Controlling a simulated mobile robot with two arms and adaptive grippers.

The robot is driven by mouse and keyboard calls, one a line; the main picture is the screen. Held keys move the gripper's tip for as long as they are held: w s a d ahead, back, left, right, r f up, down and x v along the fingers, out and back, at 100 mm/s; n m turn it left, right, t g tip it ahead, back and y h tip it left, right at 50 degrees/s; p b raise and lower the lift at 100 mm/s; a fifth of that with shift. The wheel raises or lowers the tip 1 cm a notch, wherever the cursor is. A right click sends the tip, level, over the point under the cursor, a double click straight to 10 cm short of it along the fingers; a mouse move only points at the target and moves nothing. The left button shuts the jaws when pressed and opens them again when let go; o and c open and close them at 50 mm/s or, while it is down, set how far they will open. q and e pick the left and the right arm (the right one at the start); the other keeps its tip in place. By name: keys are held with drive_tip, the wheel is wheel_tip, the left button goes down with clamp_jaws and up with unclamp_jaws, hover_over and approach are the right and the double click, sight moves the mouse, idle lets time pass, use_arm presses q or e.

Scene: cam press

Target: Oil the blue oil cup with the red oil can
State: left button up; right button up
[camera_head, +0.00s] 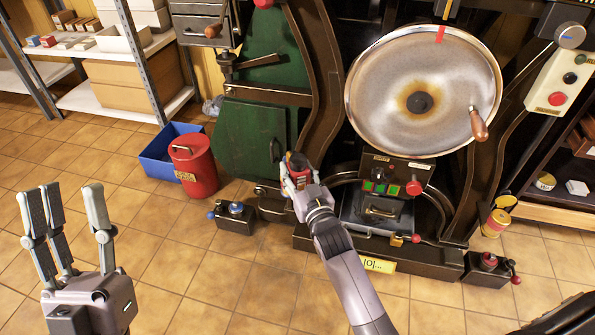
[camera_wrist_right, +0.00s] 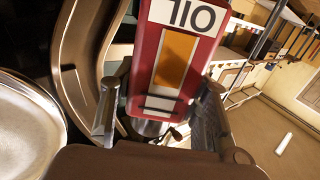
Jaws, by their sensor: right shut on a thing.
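The red oil can (camera_head: 302,178) is in my right gripper (camera_head: 298,186), in front of the green machine door. In the right wrist view the red can (camera_wrist_right: 150,55), with an upside-down "OIL" label and an orange panel, sits between the fingers of my right gripper (camera_wrist_right: 160,105). Its spout tip is not clear. My left gripper (camera_head: 70,195) is open and empty over the tiled floor at the left.
A red canister (camera_head: 194,165) and a blue bin (camera_head: 157,158) stand left of the machine. A large metal disc (camera_head: 385,90) with a wooden handle is above right. A red-topped cup (camera_head: 488,261) is at the lower right. The front floor is clear.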

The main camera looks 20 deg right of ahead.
drive_tip(key=shift+r+p, duration=0.35)
drive_tip(key=shift+r, duration=0.15)
use_arm(q)
drive_tip(key=w+f+g+y, duration=0.1)
drive_tip(key=w+f+g, duration=0.2)
drive_tip(key=w+f, duration=0.1)
drive_tip(key=shift+w+d+g+p, duration=0.3)
drive_tip(key=shift+w+d, duration=0.05)
drive_tip(key=shift+w, duration=0.1)
use_arm(e)
drive_tip(key=shift+r, duration=0.25)
use_arm(q)
drive_tip(key=shift+f, duration=0.1)
